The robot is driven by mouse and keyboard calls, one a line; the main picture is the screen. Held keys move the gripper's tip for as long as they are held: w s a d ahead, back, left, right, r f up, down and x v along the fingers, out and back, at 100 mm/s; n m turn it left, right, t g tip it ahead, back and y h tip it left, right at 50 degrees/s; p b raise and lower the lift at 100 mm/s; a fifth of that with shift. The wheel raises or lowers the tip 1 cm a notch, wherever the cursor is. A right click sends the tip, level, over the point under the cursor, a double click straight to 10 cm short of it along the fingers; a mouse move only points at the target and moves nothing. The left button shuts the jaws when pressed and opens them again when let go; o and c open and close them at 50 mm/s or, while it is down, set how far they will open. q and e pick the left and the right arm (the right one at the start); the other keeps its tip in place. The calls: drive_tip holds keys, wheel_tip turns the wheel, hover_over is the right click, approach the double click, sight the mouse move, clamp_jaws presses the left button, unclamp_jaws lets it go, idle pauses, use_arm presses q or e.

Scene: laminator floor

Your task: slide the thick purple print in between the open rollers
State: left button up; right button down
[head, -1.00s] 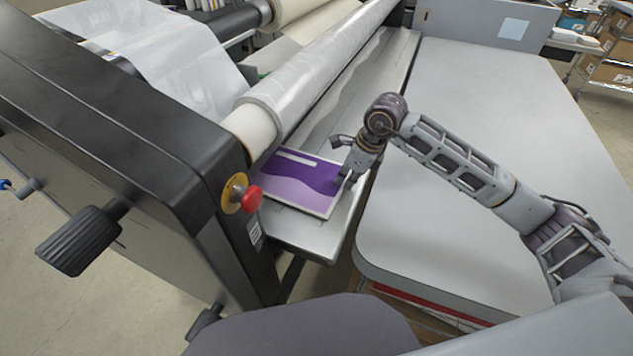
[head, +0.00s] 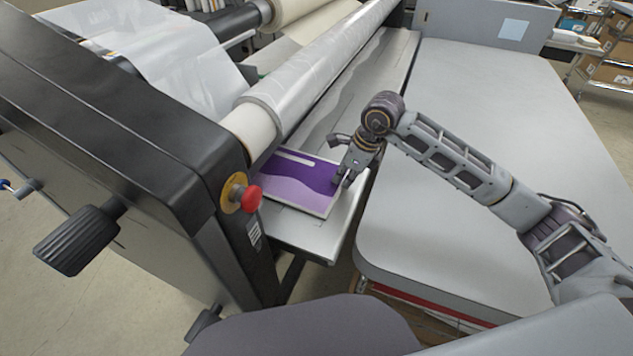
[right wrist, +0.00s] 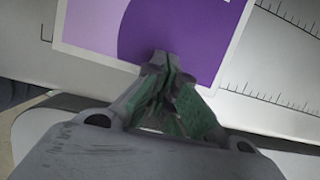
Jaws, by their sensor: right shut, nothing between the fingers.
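The thick purple print (head: 297,185) lies flat on the metal feed tray (head: 313,241), with its far left edge close to the rollers. The clear-film roller (head: 290,92) runs above the tray; whether the print's far edge is under it is hidden. My right gripper (head: 341,183) is shut and empty, its fingertips at the print's right edge. In the right wrist view, the shut fingertips (right wrist: 163,60) are over the edge of the print (right wrist: 205,30); I cannot tell whether they touch it. My left gripper is out of view.
The black machine housing (head: 130,130) with a red stop button (head: 252,197) and a black knob (head: 78,238) stands left of the tray. A grey table (head: 480,130) on the right is mostly clear beneath my arm. Ruler marks (right wrist: 285,100) show on the tray.

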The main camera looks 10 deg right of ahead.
drive_tip(key=shift+w+a+f, duration=0.1)
drive_tip(key=shift+w+a, duration=0.15)
drive_tip(key=shift+a, duration=0.2)
drive_tip(key=shift+w+a+f, duration=0.1)
drive_tip(key=shift+w+a, duration=0.15)
drive_tip(key=shift+a, duration=0.2)
idle(0.6)
drive_tip(key=shift+s+d+b, duration=0.15)
drive_tip(key=shift+d+b, duration=0.05)
drive_tip(key=shift+b, duration=0.15)
idle(0.4)
idle(0.3)
drive_tip(key=shift+s+a+r, duration=0.1)
drive_tip(key=shift+s+a, duration=0.1)
drive_tip(key=shift+s, duration=0.1)
idle(0.4)
drive_tip(key=shift+w+a, duration=0.1)
drive_tip(key=shift+w+a+b, duration=0.1)
drive_tip(key=shift+a+b, duration=0.05)
drive_tip(key=shift+b, duration=0.2)
idle(0.4)
drive_tip(key=shift+s+d+r+b, duration=0.1)
drive_tip(key=shift+s+d+b, duration=0.2)
drive_tip(key=shift+d, duration=0.25)
idle(1.0)
